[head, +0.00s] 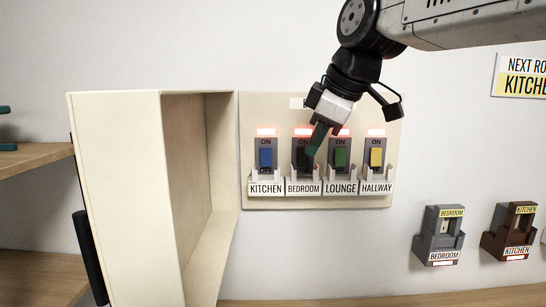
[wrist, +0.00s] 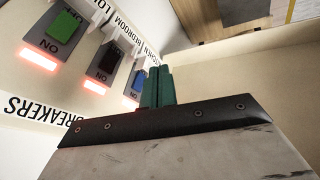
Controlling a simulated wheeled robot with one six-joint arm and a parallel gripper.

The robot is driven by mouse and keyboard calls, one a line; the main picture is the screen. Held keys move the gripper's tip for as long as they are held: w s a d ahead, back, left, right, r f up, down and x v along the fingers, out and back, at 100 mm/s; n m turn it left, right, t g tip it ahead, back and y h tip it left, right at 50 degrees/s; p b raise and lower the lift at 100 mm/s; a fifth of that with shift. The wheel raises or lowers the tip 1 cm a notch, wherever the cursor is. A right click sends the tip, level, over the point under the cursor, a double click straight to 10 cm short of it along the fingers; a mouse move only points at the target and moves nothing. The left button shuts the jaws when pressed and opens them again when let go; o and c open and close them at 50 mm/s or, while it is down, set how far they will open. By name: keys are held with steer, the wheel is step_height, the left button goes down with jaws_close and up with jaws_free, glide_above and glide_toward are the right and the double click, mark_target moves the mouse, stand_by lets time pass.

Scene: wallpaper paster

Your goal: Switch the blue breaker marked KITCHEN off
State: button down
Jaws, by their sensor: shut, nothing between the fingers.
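The blue KITCHEN breaker (head: 265,158) is the leftmost switch on the cream panel (head: 320,202) in the head view. Its label (head: 265,189) reads KITCHEN, and ON shows above it beneath a lit red light (head: 265,132). In the wrist view the blue breaker (wrist: 137,81) shows just left of my fingertips, partly cut off by them. My gripper (head: 311,150) is shut and empty, its teal fingers pointing down in front of the panel, between the black and green breakers in the head picture. The fingers also show in the wrist view (wrist: 158,86). I cannot tell whether they touch anything.
Black BEDROOM (head: 301,160), green LOUNGE (head: 340,158) and yellow HALLWAY (head: 377,157) breakers stand alongside, all with red lights lit. The open cabinet door (head: 120,200) juts out left of the panel. Grey BEDROOM (head: 430,245) and brown KITCHEN (head: 497,244) holders are at right.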

mark_target(273, 156)
steer(key=w+a+r, duration=0.1)
steer(key=w+a+r+n, duration=0.2)
steer(key=a, duration=0.1)
steer(key=shift+y, duration=0.4)
steer(key=shift+f, duration=0.1)
steer(key=w+a+f, duration=0.1)
steer(key=w+f, duration=0.1)
steer(key=w+a+f, duration=0.1)
steer(key=w+f, duration=0.2)
steer(key=w+a+f, duration=0.1)
steer(key=w+f, duration=0.1)
steer(key=f, duration=0.1)
steer(key=shift+w+a+f, duration=0.15)
steer(key=shift+w+f, duration=0.1)
steer(key=shift+w, duration=0.5)
